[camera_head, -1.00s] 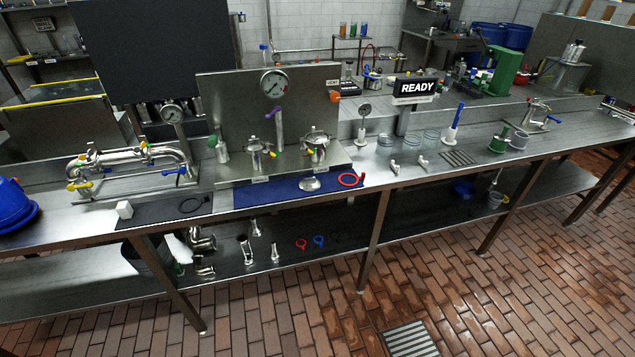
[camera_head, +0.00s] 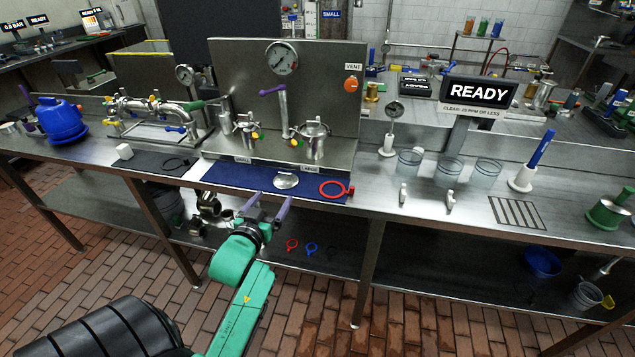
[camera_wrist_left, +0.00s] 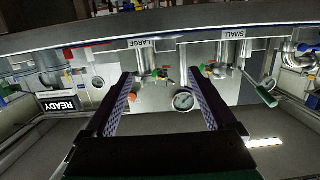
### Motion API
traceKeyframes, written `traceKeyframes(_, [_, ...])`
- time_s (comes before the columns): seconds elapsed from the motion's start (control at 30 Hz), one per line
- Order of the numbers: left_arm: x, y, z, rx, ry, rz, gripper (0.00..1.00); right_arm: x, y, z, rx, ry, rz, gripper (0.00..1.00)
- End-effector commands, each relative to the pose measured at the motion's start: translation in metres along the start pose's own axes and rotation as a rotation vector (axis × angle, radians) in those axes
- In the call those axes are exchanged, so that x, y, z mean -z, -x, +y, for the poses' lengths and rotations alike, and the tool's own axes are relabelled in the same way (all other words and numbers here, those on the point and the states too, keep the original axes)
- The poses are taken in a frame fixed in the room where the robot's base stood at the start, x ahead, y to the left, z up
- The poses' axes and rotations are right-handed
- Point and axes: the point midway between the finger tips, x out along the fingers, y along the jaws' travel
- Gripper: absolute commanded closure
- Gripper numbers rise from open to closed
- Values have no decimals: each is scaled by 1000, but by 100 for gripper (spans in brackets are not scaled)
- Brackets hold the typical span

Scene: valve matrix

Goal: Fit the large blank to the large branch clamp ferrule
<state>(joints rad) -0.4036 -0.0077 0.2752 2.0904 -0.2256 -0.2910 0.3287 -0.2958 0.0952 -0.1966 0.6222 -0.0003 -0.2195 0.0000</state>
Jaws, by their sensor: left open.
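The large blank appears to be the silver disc (camera_head: 286,181) lying on the blue mat (camera_head: 225,181) at the bench's front. A red clamp ring (camera_head: 335,190) lies to its right. The large branch (camera_head: 314,142) is the metal fitting on the steel panel behind, above the LARGE label (camera_head: 310,169); its top is hard to make out. My left gripper (camera_head: 268,206) is open and empty, in front of the bench edge and just short of the disc. In the left wrist view its fingers (camera_wrist_left: 163,100) are apart, with the LARGE label (camera_wrist_left: 142,43) beyond, upside down. My right gripper is out of view.
The small branch (camera_head: 247,132) stands left of the large one. A purple-handled valve (camera_head: 283,108) rises between them, below a gauge (camera_head: 282,58). A white block (camera_head: 124,151) sits left. Clear cups (camera_head: 409,162) stand right. The lower shelf holds red and blue rings (camera_head: 311,248).

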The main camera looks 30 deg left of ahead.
Motion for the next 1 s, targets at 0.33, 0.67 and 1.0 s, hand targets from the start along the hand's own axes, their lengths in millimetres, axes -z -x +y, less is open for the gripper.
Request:
traceKeyframes(0.33, [2, -79, 0, -1, 0, 1, 10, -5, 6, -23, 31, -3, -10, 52])
traceKeyframes(0.67, [-1, -129, 1, -1, -1, 0, 10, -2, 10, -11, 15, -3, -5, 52])
traceKeyframes(1.0, [-3, -143, 1, -1, -2, -1, 14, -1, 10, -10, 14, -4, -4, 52])
